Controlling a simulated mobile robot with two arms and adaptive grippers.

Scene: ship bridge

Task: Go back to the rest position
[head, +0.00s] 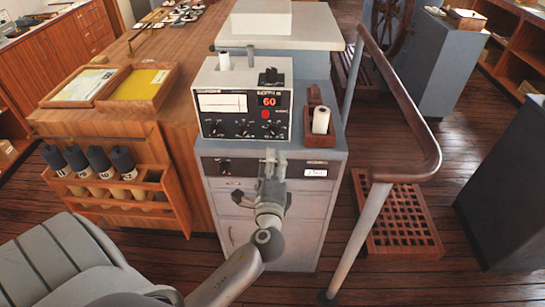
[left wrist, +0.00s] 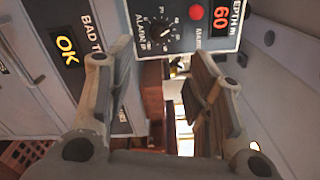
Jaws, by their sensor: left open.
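My left gripper (head: 262,190) is at the lower middle of the head view, in front of the grey cabinet (head: 232,232). Its fingers are apart and nothing is between them. In the left wrist view the open fingers (left wrist: 160,78) stand left and right, with the instrument's panel beyond them. My right gripper is out of both views.
A depth instrument (head: 243,122) showing 60 stands on the cabinet, left of a white roll (head: 320,120) in a wooden holder. A wooden handrail (head: 405,95) is at right. A grey seat (head: 60,255) is at lower left, near a rack of dark-topped cylinders (head: 165,205).

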